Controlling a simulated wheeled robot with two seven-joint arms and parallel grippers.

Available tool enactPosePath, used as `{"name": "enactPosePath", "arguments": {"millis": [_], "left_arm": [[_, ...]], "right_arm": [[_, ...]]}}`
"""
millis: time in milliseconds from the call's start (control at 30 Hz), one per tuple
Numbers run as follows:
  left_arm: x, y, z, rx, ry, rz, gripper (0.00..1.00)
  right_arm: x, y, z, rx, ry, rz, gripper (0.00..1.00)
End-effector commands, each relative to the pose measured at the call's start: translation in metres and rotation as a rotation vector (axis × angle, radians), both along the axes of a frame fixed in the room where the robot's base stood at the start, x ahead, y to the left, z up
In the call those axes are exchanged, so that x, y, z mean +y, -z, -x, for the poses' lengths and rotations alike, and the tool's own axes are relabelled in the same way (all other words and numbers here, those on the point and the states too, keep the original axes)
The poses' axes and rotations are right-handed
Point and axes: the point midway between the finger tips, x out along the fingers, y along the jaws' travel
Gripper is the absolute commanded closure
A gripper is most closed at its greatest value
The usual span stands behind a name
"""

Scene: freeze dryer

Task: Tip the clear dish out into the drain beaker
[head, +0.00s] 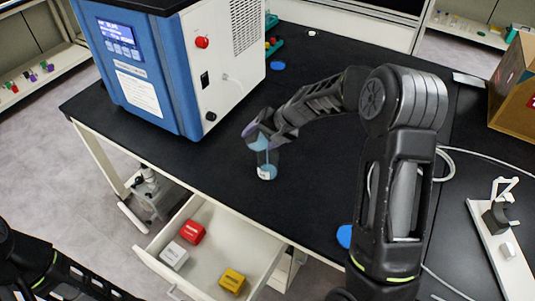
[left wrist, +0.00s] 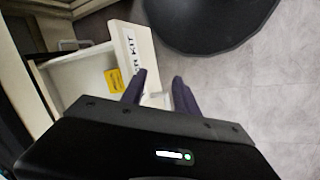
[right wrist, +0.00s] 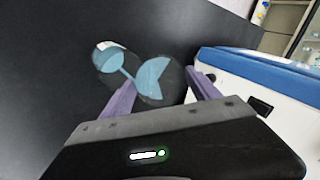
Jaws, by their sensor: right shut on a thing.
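My right gripper (head: 258,133) is shut on the clear dish (right wrist: 158,80) above the black bench. The dish is tilted and holds light blue liquid. A thin blue stream (right wrist: 128,76) runs from it toward the drain beaker. The drain beaker (head: 267,171) is clear with a white label and stands on the bench just below the gripper, with blue liquid inside. It also shows in the right wrist view (right wrist: 108,56). My left gripper (left wrist: 158,88) is open and empty over the floor near the drawer; its fingers are not clear in the head view.
The blue and white freeze dryer (head: 165,75) stands left of the beaker. An open drawer (head: 215,245) below the bench holds red, white and yellow boxes. Blue discs lie on the bench (head: 278,66) behind and near my right arm (head: 345,236). A cardboard box (head: 515,85) is at right.

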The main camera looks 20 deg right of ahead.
Motion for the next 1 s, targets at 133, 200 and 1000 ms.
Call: {"name": "enactPosePath", "arguments": {"millis": [133,200,1000], "left_arm": [[0.0000,-0.0001,0.0000,0.000,0.000,0.000,0.64],[0.0000,-0.0002,0.0000,0.000,0.000,0.000,0.64],[0.0001,-0.0011,0.0001,0.000,0.000,0.000,0.64]], "right_arm": [[-0.0009,-0.0003,0.0013,-0.008,0.000,-0.004,0.69],[-0.0011,-0.0004,0.0019,-0.011,0.002,-0.007,0.69],[-0.0030,-0.0013,0.0051,-0.051,0.001,-0.037,0.69]]}}
